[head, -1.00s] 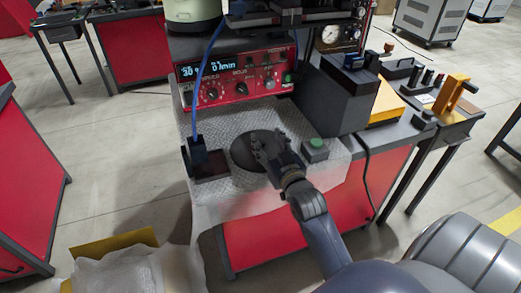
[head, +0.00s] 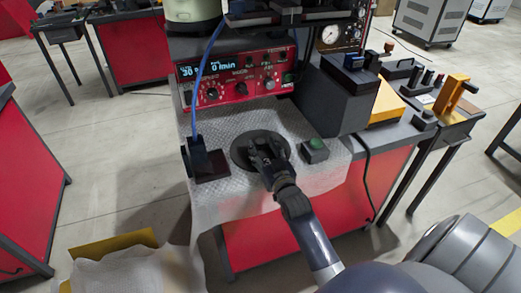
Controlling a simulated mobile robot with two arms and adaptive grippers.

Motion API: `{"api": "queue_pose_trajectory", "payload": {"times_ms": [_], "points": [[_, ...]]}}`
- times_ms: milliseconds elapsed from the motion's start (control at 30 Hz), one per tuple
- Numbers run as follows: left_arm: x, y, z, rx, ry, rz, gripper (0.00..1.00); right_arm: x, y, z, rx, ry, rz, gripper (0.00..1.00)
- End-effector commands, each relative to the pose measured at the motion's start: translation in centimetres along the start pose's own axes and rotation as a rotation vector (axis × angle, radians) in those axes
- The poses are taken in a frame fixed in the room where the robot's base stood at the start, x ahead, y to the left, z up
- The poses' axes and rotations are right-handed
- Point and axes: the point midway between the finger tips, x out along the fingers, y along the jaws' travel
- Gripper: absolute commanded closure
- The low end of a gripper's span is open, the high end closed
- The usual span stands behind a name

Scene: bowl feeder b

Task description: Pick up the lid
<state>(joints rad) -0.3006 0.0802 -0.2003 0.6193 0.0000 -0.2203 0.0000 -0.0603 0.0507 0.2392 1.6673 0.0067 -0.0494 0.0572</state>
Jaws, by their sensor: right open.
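A dark round disc, which looks like the lid (head: 241,156), lies flat on the textured light mat of the workbench. My right gripper (head: 266,156) is over the right half of the disc and hides part of it. Its fingers look spread and nothing shows between them. I cannot tell whether the fingertips touch the disc. My left gripper is not in view.
A red control panel (head: 240,80) stands behind the disc. A small box with a green button (head: 315,150) is just right of the gripper. A dark block with a blue cable (head: 204,160) stands to the left. A black box (head: 340,95) is at the back right.

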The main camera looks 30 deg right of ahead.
Motion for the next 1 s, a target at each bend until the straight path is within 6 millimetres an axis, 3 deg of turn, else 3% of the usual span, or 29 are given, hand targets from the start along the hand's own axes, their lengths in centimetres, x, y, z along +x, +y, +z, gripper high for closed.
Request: {"api": "queue_pose_trajectory", "payload": {"times_ms": [200,467,533,700,1000], "points": [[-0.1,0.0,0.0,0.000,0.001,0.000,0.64,2.7,0.0,-0.1,-0.001,0.000,0.000,0.51],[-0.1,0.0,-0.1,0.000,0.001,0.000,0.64,3.0,0.0,0.0,-0.001,-0.001,0.000,0.51],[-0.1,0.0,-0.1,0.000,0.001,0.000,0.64,2.9,0.0,0.0,-0.001,0.000,0.000,0.60],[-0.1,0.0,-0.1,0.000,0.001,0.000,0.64,2.9,0.0,0.0,-0.001,0.000,0.000,0.98],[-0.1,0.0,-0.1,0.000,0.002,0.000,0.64,3.0,0.0,-0.2,0.000,0.003,0.000,1.00]]}}
